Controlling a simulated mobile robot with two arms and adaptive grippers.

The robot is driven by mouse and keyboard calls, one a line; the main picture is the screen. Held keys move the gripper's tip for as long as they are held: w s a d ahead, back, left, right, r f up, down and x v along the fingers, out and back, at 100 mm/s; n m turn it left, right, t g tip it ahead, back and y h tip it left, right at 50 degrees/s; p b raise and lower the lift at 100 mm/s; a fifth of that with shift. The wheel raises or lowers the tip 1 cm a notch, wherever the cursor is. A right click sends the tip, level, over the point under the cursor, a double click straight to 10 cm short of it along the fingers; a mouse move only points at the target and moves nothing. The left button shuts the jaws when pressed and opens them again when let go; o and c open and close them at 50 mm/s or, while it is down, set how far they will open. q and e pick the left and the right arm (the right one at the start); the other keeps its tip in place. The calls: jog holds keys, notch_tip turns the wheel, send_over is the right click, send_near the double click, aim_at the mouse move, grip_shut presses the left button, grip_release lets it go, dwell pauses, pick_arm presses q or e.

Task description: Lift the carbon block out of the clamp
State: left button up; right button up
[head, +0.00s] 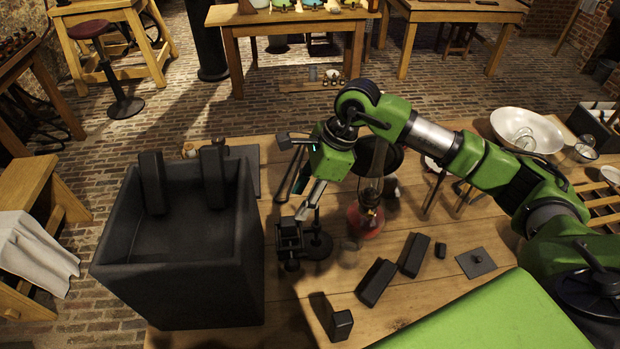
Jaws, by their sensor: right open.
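The clamp (291,262) is a small black stand on the wooden table, right of the large dark box. A dark block-like piece (289,233) shows at its top; I take it for the carbon block, but black on black hides where block and jaws meet. My right gripper (305,212) reaches down from the green arm, its pale fingers close above and right of the clamp. It is open; I see nothing held in it. Whether a finger touches the block cannot be told. My left gripper is out of view.
A deep dark box (180,292) stands left, with two upright dark blocks inside at its back. A red-based glass lamp (368,218) stands close right of the gripper. Dark blocks (376,283) and a knobbed plate (475,262) lie on the table (300,300). A white bowl (527,128) is far right.

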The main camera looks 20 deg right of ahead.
aim_at(288, 221)
jog(key=p+x, duration=0.1)
jog(key=x, duration=0.6)
jog(key=shift+a+f+p, duration=0.2)
jog(key=shift+f+p, duration=0.05)
jog(key=shift+p, duration=0.1)
grip_shut()
jog(key=shift+w, duration=0.1)
jog(key=shift+r, duration=0.1)
dwell(0.3)
notch_tip(288, 221, up, 12)
jog(key=p, duration=0.5)
jog(key=shift+p, duration=0.3)
dwell(1.3)
